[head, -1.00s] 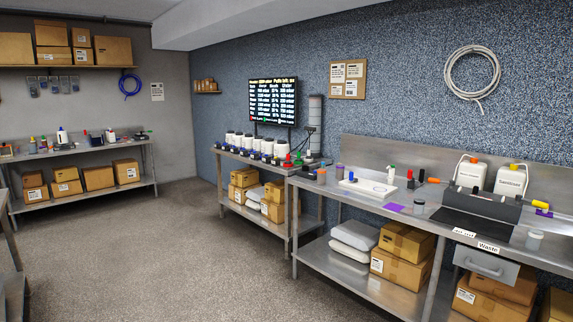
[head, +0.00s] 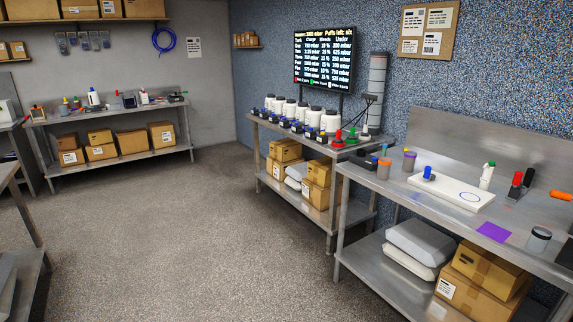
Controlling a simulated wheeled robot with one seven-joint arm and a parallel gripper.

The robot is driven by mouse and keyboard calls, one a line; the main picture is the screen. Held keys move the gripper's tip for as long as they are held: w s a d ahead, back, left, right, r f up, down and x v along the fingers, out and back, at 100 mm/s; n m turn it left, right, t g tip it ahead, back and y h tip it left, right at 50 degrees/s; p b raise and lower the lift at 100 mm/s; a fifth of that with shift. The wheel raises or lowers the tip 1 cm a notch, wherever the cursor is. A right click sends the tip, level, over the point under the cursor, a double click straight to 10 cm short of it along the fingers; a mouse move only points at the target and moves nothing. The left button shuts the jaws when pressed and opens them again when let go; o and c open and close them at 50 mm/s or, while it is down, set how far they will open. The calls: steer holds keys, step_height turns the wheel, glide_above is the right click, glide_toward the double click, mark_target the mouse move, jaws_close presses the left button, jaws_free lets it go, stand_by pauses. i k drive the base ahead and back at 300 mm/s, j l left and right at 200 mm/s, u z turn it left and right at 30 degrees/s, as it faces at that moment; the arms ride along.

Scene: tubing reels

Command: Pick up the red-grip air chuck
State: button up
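A small red upright item on a dark base (head: 338,138) stands at the right end of the tank bench (head: 306,148), beside a similar green one (head: 352,136) and a white one (head: 365,130). It looks like the red-grip air chuck, but is too small to be sure. My gripper is not in view.
Several white-lidded tanks (head: 302,111) line the bench under a screen (head: 323,58). Boxes fill lower shelves. The floor (head: 200,240) between benches is clear.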

mark_target(338, 140)
steer(key=i+j+u, duration=0.25)
steer(key=i+u, duration=0.2)
steer(key=i, duration=0.65)
steer(key=i+l+u, duration=0.1)
steer(key=i+u, duration=0.4)
steer(key=i, duration=0.6)
steer(key=i+l+z, duration=0.2)
steer(key=i+z, duration=0.3)
steer(key=i, duration=0.15)
steer(key=i+z, duration=0.5)
steer(key=i, duration=0.2)
steer(key=i+j+z, duration=0.35)
steer(key=i+z, duration=0.15)
steer(key=i, duration=0.15)
steer(key=i+l+z, duration=0.1)
steer(key=i, duration=0.6)
steer(key=i+l+z, duration=0.15)
steer(key=i, duration=0.5)
